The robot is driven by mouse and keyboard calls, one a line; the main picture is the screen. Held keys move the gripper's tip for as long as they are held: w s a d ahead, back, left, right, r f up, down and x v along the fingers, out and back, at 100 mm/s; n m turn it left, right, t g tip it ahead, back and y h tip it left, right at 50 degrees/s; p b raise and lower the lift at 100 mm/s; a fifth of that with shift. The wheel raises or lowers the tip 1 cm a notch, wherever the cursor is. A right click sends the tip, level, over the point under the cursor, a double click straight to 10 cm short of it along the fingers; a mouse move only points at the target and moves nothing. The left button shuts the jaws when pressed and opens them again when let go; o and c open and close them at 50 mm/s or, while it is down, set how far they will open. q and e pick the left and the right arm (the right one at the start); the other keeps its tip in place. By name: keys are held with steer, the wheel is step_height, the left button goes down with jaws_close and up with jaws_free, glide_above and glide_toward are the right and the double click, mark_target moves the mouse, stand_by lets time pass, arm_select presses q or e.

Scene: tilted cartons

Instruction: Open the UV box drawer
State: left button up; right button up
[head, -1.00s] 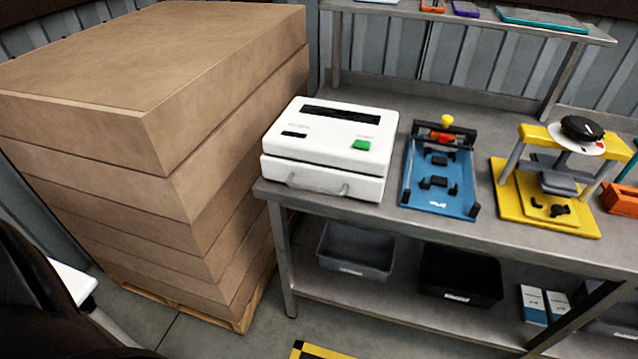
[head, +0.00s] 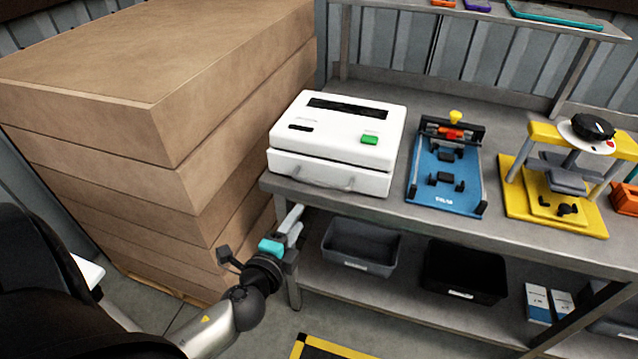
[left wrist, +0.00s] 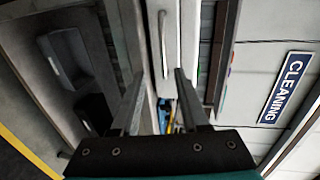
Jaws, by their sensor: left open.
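The white UV box (head: 335,140) stands on the left end of the workbench, with a green button and a dark slot on top. Its drawer (head: 328,174) at the front looks shut, with a grey bar handle (head: 325,182) on its face. My left gripper (head: 296,219) is open and empty, below and in front of the box near the bench's left corner. In the left wrist view the drawer front (left wrist: 171,50) and handle (left wrist: 164,42) lie ahead, beyond the two fingers (left wrist: 157,85). My right gripper does not show.
Stacked tilted cartons (head: 130,120) stand close left of the bench (head: 400,208). A blue fixture (head: 440,190) and a yellow press (head: 555,208) stand right of the box. Grey (head: 362,246) and black (head: 462,275) bins sit on the lower shelf.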

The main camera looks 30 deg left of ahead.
mark_target(319, 184)
arm_select(q)
steer(key=b+x, duration=0.1)
steer(key=x, duration=1.4)
steer(key=shift+w+d+r, duration=0.1)
steer(key=shift+w+r, duration=0.05)
steer(key=shift+c, duration=0.2)
jaws_close()
stand_by(1.0)
